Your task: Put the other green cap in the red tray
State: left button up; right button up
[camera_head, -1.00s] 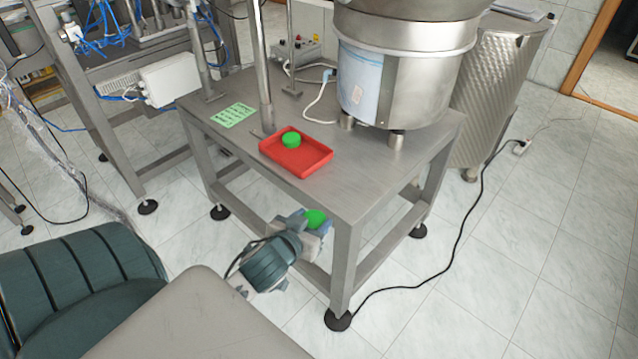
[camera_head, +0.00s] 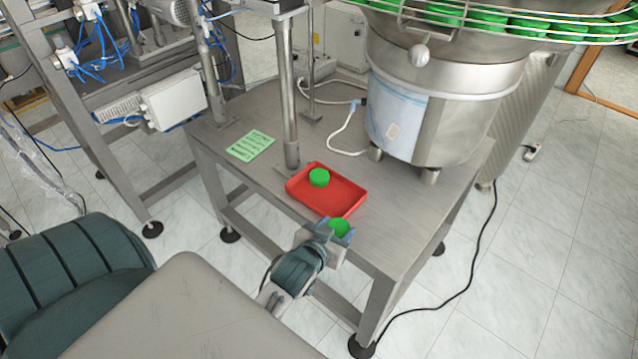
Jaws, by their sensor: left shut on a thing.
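The red tray (camera_head: 346,209) lies on the metal table near its front edge. One green cap (camera_head: 319,177) sits inside the tray, towards its back left. My left gripper (camera_head: 338,231) is shut on the other green cap (camera_head: 340,227). It holds this cap at the front edge of the tray, seen overlapping the table edge. The fingers partly hide the cap's sides. I cannot tell the exact height of the cap above the tray. My right gripper is not in view.
A steel feeder bowl (camera_head: 440,110) stands on the table at the back right. A vertical post (camera_head: 287,95) rises just behind the tray. A green note (camera_head: 251,146) lies left of the tray. The table top (camera_head: 400,215) right of the tray is clear.

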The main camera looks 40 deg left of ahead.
pick_arm(q)
jog(key=p, duration=0.3)
send_over(329, 200)
jog(key=shift+s+d+f, duration=0.15)
jog(key=shift+s+f, duration=0.05)
jog(key=shift+f, duration=0.45)
jog(key=shift+w+f, duration=0.1)
jog(key=shift+w, duration=0.1)
notch_tip(329, 200, down, 3)
jog(key=shift+f, duration=0.2)
